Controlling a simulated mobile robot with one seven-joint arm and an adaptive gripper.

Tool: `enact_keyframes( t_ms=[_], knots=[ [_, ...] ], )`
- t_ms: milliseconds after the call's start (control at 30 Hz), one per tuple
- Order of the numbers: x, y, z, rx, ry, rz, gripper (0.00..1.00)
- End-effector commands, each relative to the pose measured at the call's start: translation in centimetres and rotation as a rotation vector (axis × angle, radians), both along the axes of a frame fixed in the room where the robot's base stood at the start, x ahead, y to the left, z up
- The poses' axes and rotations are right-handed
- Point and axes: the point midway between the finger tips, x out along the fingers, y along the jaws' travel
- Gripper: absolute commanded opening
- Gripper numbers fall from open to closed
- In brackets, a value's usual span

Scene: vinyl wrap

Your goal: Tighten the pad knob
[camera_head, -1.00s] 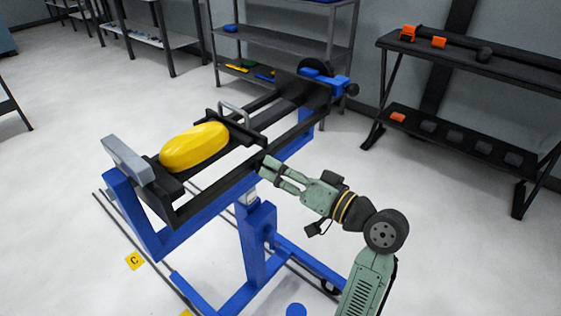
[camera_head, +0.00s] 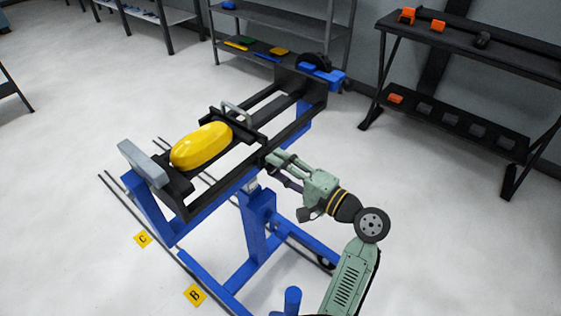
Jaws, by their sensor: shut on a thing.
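The blue stand with a black rail frame (camera_head: 285,140) fills the middle of the head view. A yellow rounded piece (camera_head: 202,146) lies on the frame's near-left part, next to a grey pad (camera_head: 143,163) at its left end. My gripper (camera_head: 268,157) is at the right-hand side rail of the frame, level with the metal handle (camera_head: 236,113). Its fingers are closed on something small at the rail. The pad knob itself is hidden by the fingers or too small to make out.
A black bench (camera_head: 480,57) with orange and dark parts stands at the right. A grey shelf (camera_head: 280,48) with coloured tools stands behind the stand. Yellow floor markers (camera_head: 195,295) lie at the lower left. The pale floor between is clear.

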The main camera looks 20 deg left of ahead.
Motion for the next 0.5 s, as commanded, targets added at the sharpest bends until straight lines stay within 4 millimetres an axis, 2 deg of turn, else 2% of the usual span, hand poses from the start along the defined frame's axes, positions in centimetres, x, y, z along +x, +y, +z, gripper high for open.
enact_keyframes(
  t_ms=[500],
  knots=[
    [-0.09, 0.01, -0.36, 0.167, 0.463, 0.001, 0.11]
  ],
)
